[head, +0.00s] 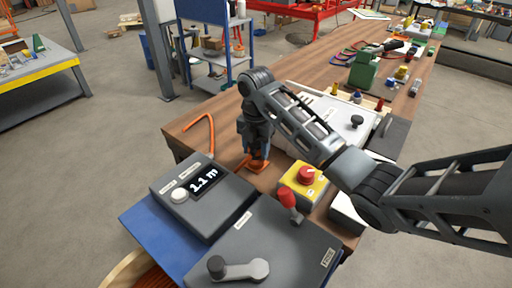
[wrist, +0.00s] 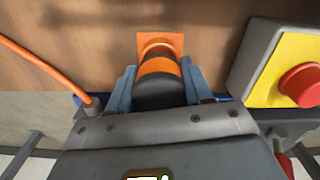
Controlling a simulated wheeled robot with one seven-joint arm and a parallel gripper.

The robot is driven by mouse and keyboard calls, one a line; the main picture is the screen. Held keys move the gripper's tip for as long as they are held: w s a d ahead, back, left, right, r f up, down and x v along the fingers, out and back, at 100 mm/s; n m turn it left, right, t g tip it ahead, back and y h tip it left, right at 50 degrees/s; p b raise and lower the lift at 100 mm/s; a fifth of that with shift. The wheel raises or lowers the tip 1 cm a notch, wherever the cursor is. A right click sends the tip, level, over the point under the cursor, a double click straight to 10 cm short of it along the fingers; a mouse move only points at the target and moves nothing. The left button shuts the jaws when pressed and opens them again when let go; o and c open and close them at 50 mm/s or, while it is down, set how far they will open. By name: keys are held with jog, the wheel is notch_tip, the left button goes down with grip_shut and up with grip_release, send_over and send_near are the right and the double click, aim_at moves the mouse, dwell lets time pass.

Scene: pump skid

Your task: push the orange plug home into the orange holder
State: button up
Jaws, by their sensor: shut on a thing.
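My gripper (head: 257,150) reaches down over the wooden bench, and its fingers also show in the wrist view (wrist: 160,90). It is shut on the orange plug (wrist: 160,67), which has a black rear part between the fingers and an orange front part. The orange holder (wrist: 160,40) is a square orange piece on the bench just beyond the plug; it also shows under my gripper in the head view (head: 257,166). The plug's front is in line with the holder and appears to meet it. How deep it sits inside is hidden.
An orange cable (wrist: 40,65) runs left of my gripper. A yellow box with a red button (head: 306,175) stands close on the right. A grey box with a "1.1 m" display (head: 203,196) and a grey panel with a crank (head: 238,268) are in front.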

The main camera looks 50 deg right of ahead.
jog(key=shift+f+b, duration=0.35)
jog(key=shift+f, duration=0.5)
jog(key=o, duration=1.2)
jog(key=shift+o, duration=0.3)
notch_tip(320, 180, up, 8)
jog(key=shift+f+p, duration=0.1)
jog(key=shift+p, duration=0.75)
